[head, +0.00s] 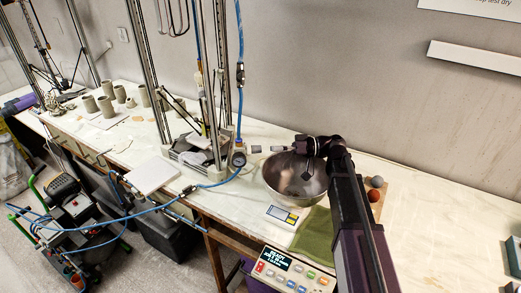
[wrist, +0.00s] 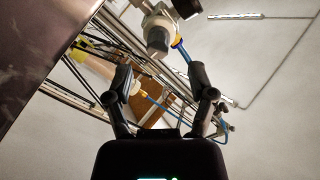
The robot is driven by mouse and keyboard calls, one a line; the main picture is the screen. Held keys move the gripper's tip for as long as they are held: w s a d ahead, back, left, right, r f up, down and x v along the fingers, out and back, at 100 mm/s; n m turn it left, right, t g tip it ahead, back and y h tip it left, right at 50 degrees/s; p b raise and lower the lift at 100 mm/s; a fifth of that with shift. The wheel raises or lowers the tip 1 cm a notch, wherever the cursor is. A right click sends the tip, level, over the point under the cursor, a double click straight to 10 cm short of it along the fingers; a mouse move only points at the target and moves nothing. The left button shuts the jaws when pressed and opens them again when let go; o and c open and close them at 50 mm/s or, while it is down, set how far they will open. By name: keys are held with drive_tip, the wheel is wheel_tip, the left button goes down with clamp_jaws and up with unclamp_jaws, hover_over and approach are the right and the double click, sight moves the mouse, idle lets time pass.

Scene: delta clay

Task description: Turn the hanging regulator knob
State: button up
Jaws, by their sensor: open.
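The hanging regulator (head: 238,158) has a round gauge and hangs from a blue hose near the right-hand metal post in the head view. Its grey knob (head: 256,149) sticks out to the right. In the wrist view the grey cylindrical knob (wrist: 157,40) shows at upper centre, on a pale body with a blue hose leaving a yellow collar. My gripper (wrist: 163,75) is open, with its two dark fingers spread and nothing held. The knob lies beyond the fingertips in that view, apart from them. In the head view my arm reaches in from the lower right, over the bowl.
A metal bowl (head: 285,185) stands below my wrist. A small scale (head: 282,215), a green cloth (head: 315,235) and two balls lie nearby on the bench. Metal posts and a printer frame stand left of the regulator.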

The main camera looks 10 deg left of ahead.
sight(260, 149)
drive_tip(key=shift+x, duration=2.55)
drive_tip(key=shift+w, duration=0.1)
clamp_jaws()
